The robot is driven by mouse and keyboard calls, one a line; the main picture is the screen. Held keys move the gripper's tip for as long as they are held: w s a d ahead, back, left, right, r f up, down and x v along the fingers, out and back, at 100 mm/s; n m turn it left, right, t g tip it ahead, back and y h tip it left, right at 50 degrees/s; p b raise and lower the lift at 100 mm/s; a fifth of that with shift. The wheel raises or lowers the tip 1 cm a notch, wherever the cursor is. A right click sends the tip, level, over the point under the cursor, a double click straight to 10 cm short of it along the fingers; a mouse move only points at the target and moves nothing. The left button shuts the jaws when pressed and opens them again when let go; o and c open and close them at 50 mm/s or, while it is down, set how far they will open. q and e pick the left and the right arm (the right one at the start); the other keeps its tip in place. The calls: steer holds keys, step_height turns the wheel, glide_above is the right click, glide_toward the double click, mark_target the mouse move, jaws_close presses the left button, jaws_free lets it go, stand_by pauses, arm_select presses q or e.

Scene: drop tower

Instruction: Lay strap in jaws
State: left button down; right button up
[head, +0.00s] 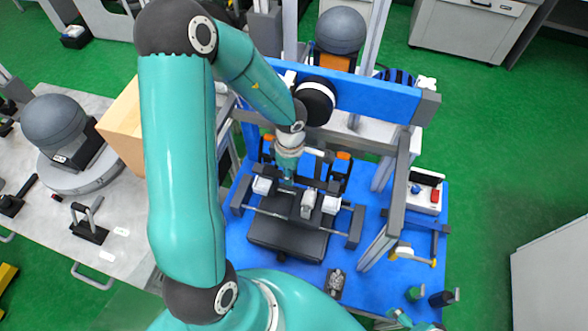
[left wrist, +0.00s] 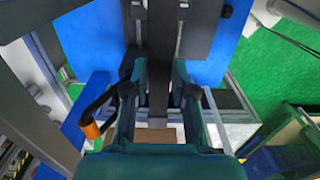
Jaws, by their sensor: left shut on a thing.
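My left gripper (head: 287,180) points down at the back left of a black clamping fixture (head: 288,240) with two rails and pale jaw blocks (head: 262,185) and (head: 330,204). In the left wrist view, its two teal fingers (left wrist: 161,98) are shut on a dark flat band, which looks like the strap (left wrist: 160,50). The band runs away from the fingers between the fixture's rails. In the head view the strap is mostly hidden by the gripper, and I cannot tell whether it lies in the jaws. A teal part at the bottom edge may be my right gripper (head: 402,320); its fingers are unclear.
A blue crossbeam (head: 375,98) on grey posts stands behind the fixture. A white tray (head: 426,192) with small parts sits at the right of the blue table (head: 360,300). Small green and dark cylinders stand front right. A cardboard-coloured box (head: 122,125) stands left.

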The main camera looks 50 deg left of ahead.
arm_select(q)
steer(key=shift+w+f+b, duration=0.25)
steer(key=shift+f+b, duration=0.6)
steer(key=shift+f, duration=0.15)
step_height(320, 180, down, 6)
steer(key=b, duration=0.6)
steer(key=shift+f, duration=0.2)
steer(key=shift+s, duration=0.1)
steer(key=c, duration=0.9)
jaws_free()
step_height(320, 180, up, 12)
